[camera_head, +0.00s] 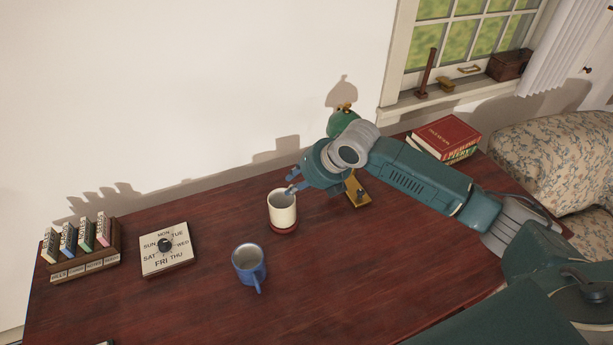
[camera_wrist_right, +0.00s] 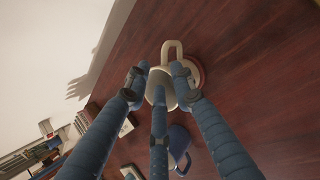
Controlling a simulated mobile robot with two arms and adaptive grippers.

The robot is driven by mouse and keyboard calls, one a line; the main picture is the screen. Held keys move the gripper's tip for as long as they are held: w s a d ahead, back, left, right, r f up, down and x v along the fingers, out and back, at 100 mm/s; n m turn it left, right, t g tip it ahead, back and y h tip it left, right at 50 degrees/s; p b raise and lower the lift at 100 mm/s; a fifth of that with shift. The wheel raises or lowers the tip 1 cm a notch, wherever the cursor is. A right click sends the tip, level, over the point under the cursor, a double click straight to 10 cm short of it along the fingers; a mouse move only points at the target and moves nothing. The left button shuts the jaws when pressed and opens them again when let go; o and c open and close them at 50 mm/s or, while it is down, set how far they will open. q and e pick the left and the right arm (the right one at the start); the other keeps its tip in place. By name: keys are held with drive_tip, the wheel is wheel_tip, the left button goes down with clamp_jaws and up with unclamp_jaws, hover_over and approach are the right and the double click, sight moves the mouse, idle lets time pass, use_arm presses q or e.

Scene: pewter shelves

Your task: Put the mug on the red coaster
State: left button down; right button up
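A cream mug (camera_head: 283,213) is upright over the red coaster (camera_head: 284,232) near the middle of the table and appears to rest on it. In the right wrist view the cream mug (camera_wrist_right: 160,88) shows its mouth, with its handle at the top. The coaster's edge (camera_wrist_right: 203,75) shows beside it. My right gripper (camera_head: 292,184) is at the mug's rim; its fingers (camera_wrist_right: 159,75) are spread about the rim and handle, and contact is unclear. A blue mug (camera_head: 248,265) stands in front and to the left. My left gripper is out of view.
A day dial (camera_head: 167,259) and a rack of small books (camera_head: 85,265) stand on the left. A brass-coloured object (camera_head: 356,192) and a green bird figure (camera_head: 342,122) are near my right arm. Stacked books (camera_head: 446,135) lie at the back right. The front middle of the table is clear.

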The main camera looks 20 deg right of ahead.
drive_tip(key=v, duration=0.9)
drive_tip(key=shift+b, duration=0.4)
drive_tip(key=shift+s+r, duration=0.1)
